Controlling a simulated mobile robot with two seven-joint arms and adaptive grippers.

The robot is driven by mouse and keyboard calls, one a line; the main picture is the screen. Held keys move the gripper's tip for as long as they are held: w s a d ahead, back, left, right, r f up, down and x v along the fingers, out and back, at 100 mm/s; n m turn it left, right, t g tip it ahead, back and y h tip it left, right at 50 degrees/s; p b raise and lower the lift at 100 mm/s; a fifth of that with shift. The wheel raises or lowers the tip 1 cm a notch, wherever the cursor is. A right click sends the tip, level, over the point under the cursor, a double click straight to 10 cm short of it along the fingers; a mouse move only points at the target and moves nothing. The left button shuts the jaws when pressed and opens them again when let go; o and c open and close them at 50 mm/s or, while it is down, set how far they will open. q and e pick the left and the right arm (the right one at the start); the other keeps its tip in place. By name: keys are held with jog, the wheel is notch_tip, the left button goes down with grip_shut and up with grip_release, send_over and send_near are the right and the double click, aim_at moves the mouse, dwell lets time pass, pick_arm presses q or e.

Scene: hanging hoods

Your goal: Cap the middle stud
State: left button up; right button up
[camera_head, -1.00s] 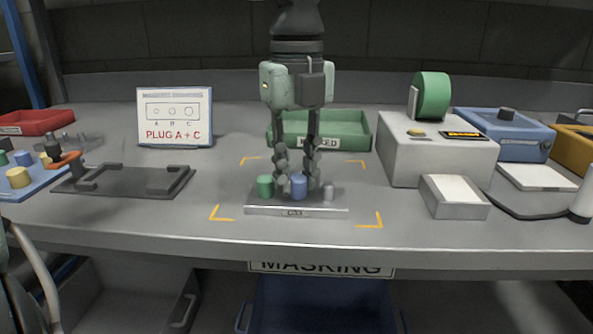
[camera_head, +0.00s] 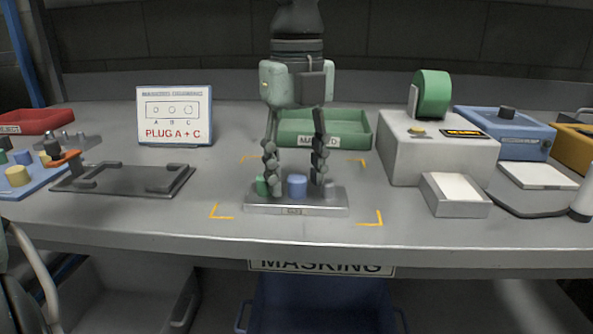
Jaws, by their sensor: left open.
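The metal plate (camera_head: 253,209) with the studs lies between yellow corner marks on the bench. A blue cap (camera_head: 297,187) sits upright over the middle stud, which it hides. A green cap (camera_head: 262,187) sits at the left stud, partly covered by a finger. The right stud (camera_head: 329,188) looks grey and bare, partly hidden by the other finger. My left gripper (camera_head: 299,181) points down from above, fingers spread apart on either side of the blue cap with gaps to it. It holds nothing. My right gripper is not in view.
A sign (camera_head: 174,115) reads "PLUG A + C". A green tray (camera_head: 349,130) stands behind the plate. A grey box (camera_head: 400,155) with a green tape roll (camera_head: 434,94) is at right. A blue tray (camera_head: 45,182) with caps and a black fixture (camera_head: 125,183) are at left.

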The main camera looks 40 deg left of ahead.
pick_arm(q)
notch_tip(320, 180, up, 12)
dwell(0.4)
jog(key=shift+f, duration=0.1)
